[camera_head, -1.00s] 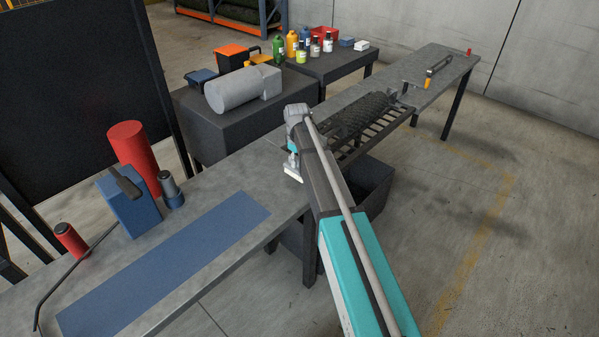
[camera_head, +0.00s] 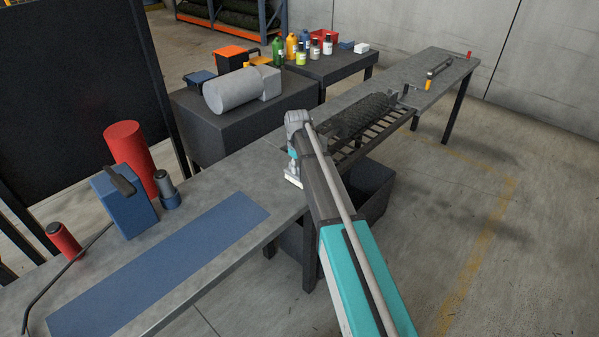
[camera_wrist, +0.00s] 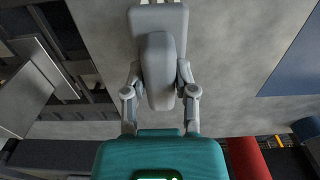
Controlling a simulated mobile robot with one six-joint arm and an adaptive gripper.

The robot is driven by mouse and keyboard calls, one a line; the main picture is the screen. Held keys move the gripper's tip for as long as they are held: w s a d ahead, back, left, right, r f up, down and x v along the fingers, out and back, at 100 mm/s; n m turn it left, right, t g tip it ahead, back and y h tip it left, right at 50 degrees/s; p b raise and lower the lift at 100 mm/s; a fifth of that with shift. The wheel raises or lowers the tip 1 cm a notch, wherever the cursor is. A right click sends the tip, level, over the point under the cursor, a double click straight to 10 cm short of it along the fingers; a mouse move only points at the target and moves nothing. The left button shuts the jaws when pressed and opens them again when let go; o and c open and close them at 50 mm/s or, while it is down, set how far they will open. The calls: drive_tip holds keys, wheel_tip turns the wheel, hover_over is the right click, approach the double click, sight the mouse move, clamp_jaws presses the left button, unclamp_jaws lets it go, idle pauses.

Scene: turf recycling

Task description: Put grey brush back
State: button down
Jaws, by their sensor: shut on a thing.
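My gripper (camera_wrist: 160,92) is shut on the grey brush, gripping its rounded grey handle (camera_wrist: 159,68); the wider brush head (camera_wrist: 158,19) extends toward the top of the wrist view. In the head view my arm hides most of the gripper, but the pale bristle edge of the brush (camera_head: 293,183) shows below the wrist, facing down. The brush is over the grey workbench (camera_head: 250,182), between the blue mat (camera_head: 160,262) and the slatted grate (camera_head: 372,138). I cannot tell whether the bristles touch the bench.
A red cylinder (camera_head: 131,160), a blue box (camera_head: 124,203) and a small grey-blue container (camera_head: 167,190) stand at the left of the bench. A side table (camera_head: 335,66) with several bottles stands behind. The blue mat is clear.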

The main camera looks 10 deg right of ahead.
sight(298, 164)
drive_tip(key=shift+f, duration=0.4)
drive_tip(key=shift+c, duration=2)
unclamp_jaws()
drive_tip(key=shift+r, duration=0.1)
drive_tip(key=shift+r, duration=0.2)
wheel_tip(298, 164, up, 12)
drive_tip(key=p, duration=1.2)
drive_tip(key=shift+s+f, duration=0.1)
drive_tip(key=s+m, duration=0.7)
drive_tip(key=s, duration=2.2)
drive_tip(key=shift+d, duration=0.25)
